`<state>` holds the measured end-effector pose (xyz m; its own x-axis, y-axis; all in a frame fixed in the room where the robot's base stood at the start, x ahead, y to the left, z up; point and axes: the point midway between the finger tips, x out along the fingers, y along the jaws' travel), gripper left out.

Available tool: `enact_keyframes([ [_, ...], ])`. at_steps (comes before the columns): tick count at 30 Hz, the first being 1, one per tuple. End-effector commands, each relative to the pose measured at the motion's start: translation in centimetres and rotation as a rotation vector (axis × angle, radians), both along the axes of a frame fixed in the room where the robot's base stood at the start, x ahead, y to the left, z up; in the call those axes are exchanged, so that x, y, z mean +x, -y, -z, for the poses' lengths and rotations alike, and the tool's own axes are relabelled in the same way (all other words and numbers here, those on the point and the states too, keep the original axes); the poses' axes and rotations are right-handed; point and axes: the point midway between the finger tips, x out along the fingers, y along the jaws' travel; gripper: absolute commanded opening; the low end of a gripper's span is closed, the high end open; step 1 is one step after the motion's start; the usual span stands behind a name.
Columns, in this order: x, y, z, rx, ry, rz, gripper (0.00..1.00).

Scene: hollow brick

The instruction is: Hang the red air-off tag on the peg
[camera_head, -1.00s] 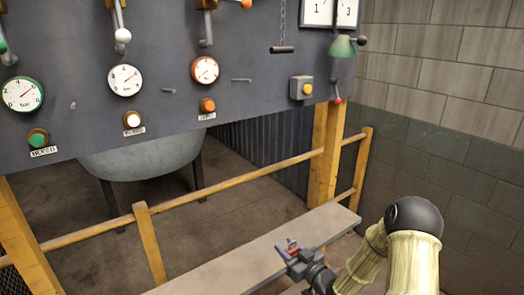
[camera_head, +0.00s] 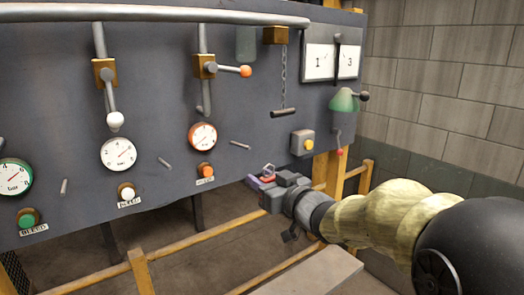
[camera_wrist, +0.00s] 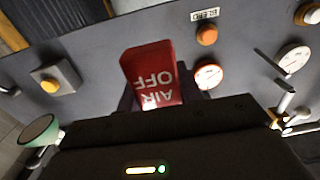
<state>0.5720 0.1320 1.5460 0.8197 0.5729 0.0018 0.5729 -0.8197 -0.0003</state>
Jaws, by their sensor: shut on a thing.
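My gripper (camera_head: 262,180) is shut on the red tag, held in front of the panel's lower edge. In the wrist view the tag (camera_wrist: 152,75) reads "AIR OFF" upside down; in the head view only a small red bit of it (camera_head: 268,169) shows. Several thin pegs stick out of the grey panel. One peg (camera_head: 240,144) is above and left of my gripper, right of the orange-rimmed gauge. Another peg (camera_head: 164,164) is farther left, and a third (camera_head: 64,186) is by the green-rimmed gauge. The tag is apart from the pegs in the head view.
Right of the nearest peg are a yellow button box (camera_head: 302,143) and a green lamp shade (camera_head: 344,101). A chain with a bar handle (camera_head: 284,112) hangs above. An orange bleed button (camera_head: 205,170) is left of my gripper. A wooden rail and bench (camera_head: 315,275) lie below.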

Motion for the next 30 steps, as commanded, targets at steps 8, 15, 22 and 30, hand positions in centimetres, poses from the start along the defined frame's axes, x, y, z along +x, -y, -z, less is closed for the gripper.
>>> enact_keyframes([
  [8,-1.8,-0.4,-4.5,-0.001,-0.002,0.016,0.14],
  [15,-1.8,-0.4,-4.4,-0.001,-0.002,0.016,0.14],
  [22,-1.5,-0.6,-4.3,-0.001,-0.002,0.015,0.14],
  [30,-0.5,-1.2,-4.2,-0.001,-0.002,0.016,0.14],
])
